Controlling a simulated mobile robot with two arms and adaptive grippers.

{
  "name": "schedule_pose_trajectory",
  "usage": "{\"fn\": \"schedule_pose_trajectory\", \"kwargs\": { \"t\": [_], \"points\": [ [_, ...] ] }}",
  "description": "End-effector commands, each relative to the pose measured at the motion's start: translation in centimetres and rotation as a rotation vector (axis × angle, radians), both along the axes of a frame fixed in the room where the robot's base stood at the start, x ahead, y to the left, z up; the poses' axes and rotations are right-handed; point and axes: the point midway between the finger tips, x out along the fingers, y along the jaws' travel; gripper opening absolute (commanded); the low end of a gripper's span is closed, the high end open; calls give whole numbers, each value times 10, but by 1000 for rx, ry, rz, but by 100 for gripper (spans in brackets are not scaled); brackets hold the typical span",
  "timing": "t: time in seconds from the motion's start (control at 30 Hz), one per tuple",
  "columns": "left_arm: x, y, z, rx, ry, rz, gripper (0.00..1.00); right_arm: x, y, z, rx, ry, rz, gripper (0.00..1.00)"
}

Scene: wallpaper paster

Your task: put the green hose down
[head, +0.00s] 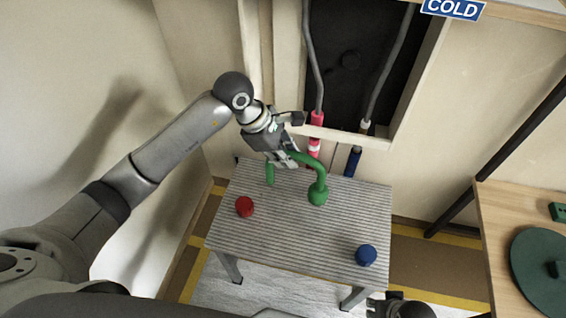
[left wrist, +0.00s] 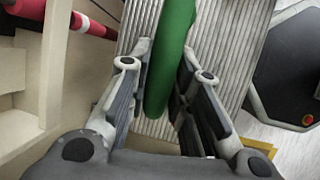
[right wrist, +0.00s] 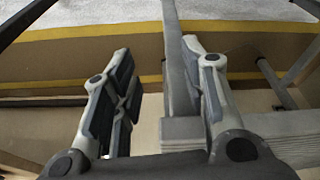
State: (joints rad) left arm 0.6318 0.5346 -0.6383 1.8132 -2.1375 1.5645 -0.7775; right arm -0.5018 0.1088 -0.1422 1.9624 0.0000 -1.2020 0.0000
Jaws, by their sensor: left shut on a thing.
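The green hose (head: 320,174) is a curved tube over the ridged grey table (head: 300,245). One end hangs at the left of my left gripper (head: 284,160), and the other end has a round green knob near the table top. I cannot tell whether the knob touches the table. In the left wrist view the hose (left wrist: 170,70) runs between the fingers of my left gripper (left wrist: 165,58), which is shut on it. My right gripper (right wrist: 157,70) is open and empty in the right wrist view, beside a grey table leg.
A red ball (head: 244,207) and a blue ball (head: 366,255) lie on the table. Red (head: 314,147) and blue (head: 353,161) pipe ends hang behind it, below a dark wall opening. A wooden counter (head: 495,225) with a dark green disc (head: 535,275) stands at the right.

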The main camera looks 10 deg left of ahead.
Motion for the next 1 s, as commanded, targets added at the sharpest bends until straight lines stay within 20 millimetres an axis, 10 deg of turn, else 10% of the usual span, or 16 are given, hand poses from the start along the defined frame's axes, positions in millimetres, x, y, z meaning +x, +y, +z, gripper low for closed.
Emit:
{"fn": "schedule_pose_trajectory", "kwargs": {
  "t": [0.77,0.8,1.0],
  "points": [
    [7,7,-43,-2,-2,-2,0,2,0,24,1,-14,-2,40],
    [7,7,-43,0,0,-2,25,2,0,25,1,-14,-2,40],
    [7,7,-43,0,0,-1,41,2,0,25,1,-13,-2,40]
  ]
}}
